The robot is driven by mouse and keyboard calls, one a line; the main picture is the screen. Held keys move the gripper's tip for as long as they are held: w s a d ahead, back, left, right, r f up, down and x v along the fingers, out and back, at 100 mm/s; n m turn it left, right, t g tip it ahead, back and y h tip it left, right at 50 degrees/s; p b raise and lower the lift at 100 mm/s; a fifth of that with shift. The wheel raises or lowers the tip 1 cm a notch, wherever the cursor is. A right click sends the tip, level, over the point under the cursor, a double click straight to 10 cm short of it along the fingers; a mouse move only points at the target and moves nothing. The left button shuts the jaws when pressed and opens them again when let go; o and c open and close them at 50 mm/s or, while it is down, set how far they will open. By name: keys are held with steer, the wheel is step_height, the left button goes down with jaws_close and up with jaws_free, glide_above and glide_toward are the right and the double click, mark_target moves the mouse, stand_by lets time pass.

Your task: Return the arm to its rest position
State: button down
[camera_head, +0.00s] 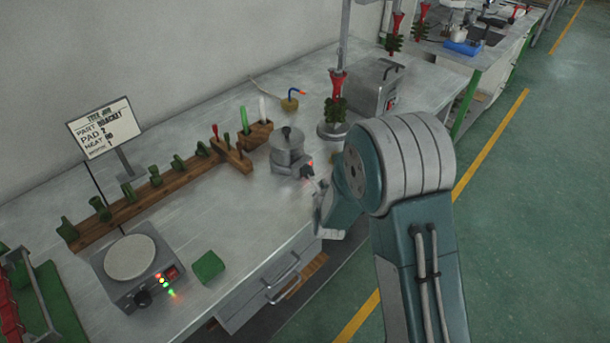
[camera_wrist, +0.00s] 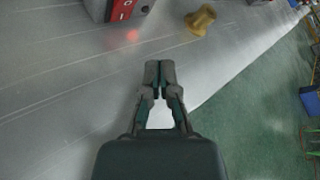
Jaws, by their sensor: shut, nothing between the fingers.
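My gripper (camera_wrist: 160,72) is in the middle of the wrist view, its two fingertips together with nothing between them. It points over the bench edge, with the bare metal bench top (camera_wrist: 60,90) on the left and the green floor (camera_wrist: 240,110) on the right. In the head view my arm rises from the bottom right and bends at a large grey and teal joint. The gripper's end (camera_head: 322,205) shows only partly there, near the bench's front edge and close to the grey pot (camera_head: 288,150).
A hot plate (camera_head: 130,258), a green block (camera_head: 208,266) and a wooden rack (camera_head: 140,205) of green pieces are on the bench. A grey box machine (camera_head: 375,88) stands behind my arm. The aisle floor (camera_head: 540,200) at the right is clear.

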steer(key=shift+s+d+r, duration=0.1)
steer(key=shift+s+d, duration=0.35)
steer(key=shift+d, duration=0.15)
steer(key=shift+r, duration=0.35)
steer(key=s+d+r+n+g, duration=0.2)
steer(key=s+d+r+n, duration=0.25)
steer(key=r+n, duration=0.3)
steer(key=s+d+r+n+g, duration=0.2)
steer(key=s+d+r+n, duration=0.1)
steer(key=s+r+n, duration=0.4)
steer(key=s+d+r+n+g, duration=0.1)
steer(key=s+d+r+n, duration=0.1)
steer(key=s+n, duration=0.2)
steer(key=s+d+r+n+g+h, duration=0.1)
steer(key=s+d+r+n, duration=0.2)
steer(key=s, duration=0.7)
steer(key=s+d+r+n+g, duration=0.1)
steer(key=s+d+r+n, duration=0.1)
steer(key=s+n, duration=0.4)
steer(key=shift+s+d+r+g+h, duration=0.3)
steer(key=shift+s+d+g, duration=0.1)
steer(key=shift+s+d, duration=0.15)
